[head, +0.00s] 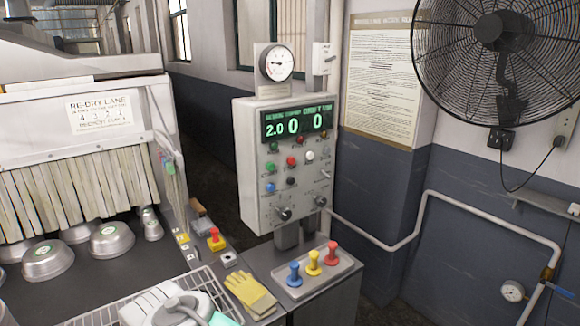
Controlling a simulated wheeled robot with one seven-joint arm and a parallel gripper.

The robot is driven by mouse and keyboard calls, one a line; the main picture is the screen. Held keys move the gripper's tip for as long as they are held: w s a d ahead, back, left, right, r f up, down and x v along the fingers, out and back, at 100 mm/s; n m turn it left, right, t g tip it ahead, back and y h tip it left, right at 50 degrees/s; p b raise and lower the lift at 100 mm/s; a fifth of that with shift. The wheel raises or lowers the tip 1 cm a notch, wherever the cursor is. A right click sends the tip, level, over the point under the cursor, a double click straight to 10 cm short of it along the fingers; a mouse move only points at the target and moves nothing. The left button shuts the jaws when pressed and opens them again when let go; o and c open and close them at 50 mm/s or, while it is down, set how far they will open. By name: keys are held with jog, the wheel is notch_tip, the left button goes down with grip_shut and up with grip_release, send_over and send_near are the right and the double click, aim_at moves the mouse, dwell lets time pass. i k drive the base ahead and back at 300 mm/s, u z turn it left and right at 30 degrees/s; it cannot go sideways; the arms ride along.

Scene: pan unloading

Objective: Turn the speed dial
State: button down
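The grey control panel (247,180) stands on a pedestal at the middle of the head view. Two dark dials sit low on its face, a left one (284,213) and a right one (320,201). Their labels are too small to read, so I cannot tell which is the speed dial. The green display (296,122) at the top reads 2.0, 0 and 0. A white and grey part, probably of my arm, shows at the bottom left, well apart from the panel. My gripper's fingers are not in view.
Coloured buttons and a small lever (323,176) surround the dials. Below stands a tray (335,285) with blue, yellow and red handled pieces. Yellow gloves (250,292) and a red button (215,236) lie left of it. Metal pans (48,262) sit on the conveyor.

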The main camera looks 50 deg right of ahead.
aim_at(285, 214)
jog(key=z, duration=1.65)
